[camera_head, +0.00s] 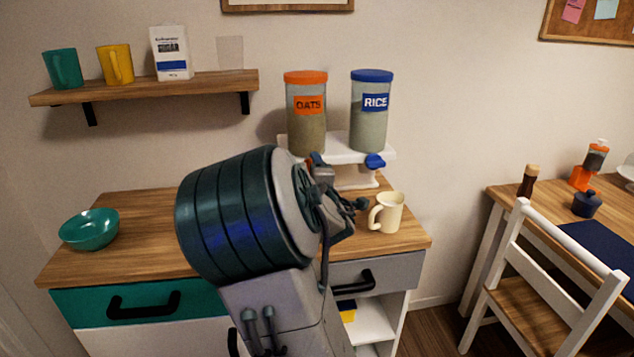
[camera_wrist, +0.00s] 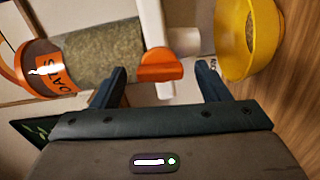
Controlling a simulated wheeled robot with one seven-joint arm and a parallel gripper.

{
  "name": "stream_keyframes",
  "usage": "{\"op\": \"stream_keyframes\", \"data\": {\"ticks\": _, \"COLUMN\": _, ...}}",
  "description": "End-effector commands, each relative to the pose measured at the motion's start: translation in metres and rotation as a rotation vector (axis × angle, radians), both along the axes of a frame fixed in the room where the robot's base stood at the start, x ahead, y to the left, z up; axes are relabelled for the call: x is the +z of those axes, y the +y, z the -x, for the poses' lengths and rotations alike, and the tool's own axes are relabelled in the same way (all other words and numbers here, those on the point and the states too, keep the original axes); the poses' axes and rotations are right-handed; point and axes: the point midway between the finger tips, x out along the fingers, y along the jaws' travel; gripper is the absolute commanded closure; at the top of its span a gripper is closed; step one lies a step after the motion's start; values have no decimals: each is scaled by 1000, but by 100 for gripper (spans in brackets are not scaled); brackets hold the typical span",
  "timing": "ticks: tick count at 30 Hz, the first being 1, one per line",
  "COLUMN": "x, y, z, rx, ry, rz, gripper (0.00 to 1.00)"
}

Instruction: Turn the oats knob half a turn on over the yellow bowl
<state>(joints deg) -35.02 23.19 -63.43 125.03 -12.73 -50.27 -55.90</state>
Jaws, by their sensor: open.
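The oats canister (camera_head: 306,128), with an orange lid and label, stands on a white dispenser stand (camera_head: 345,148). It also shows at the left of the wrist view (camera_wrist: 102,52). The orange oats knob (camera_wrist: 160,66) lies between and just ahead of the fingertips of my open gripper (camera_wrist: 163,80), with a gap on both sides. In the head view, my gripper (camera_head: 338,195) is in front of the stand and hides most of the knob. The yellow bowl (camera_wrist: 226,45) is right of the knob in the wrist view, with some tan content inside; my arm hides it in the head view.
The rice canister (camera_head: 370,118) and its blue knob (camera_head: 375,161) are just right of the oats. A cream mug (camera_head: 388,214) stands close to my gripper on the cabinet top. A teal bowl (camera_head: 90,229) stands at the left, with clear wood beside it.

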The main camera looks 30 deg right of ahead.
Motion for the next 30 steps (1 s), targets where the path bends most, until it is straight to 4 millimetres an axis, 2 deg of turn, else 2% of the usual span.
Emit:
{"op": "stream_keyframes", "data": {"ticks": 5, "x": 1, "y": 5, "z": 16, "rx": 1, "ry": -2, "rz": -4, "gripper": 31}}
{"op": "stream_keyframes", "data": {"ticks": 22, "x": 4, "y": 31, "z": 104, "rx": 2, "ry": 0, "rz": -7, "gripper": 31}}
{"op": "stream_keyframes", "data": {"ticks": 24, "x": -2, "y": 31, "z": 107, "rx": -1, "ry": -4, "rz": -5, "gripper": 31}}
{"op": "stream_keyframes", "data": {"ticks": 30, "x": -2, "y": 32, "z": 113, "rx": -7, "ry": -7, "rz": -4, "gripper": 31}}
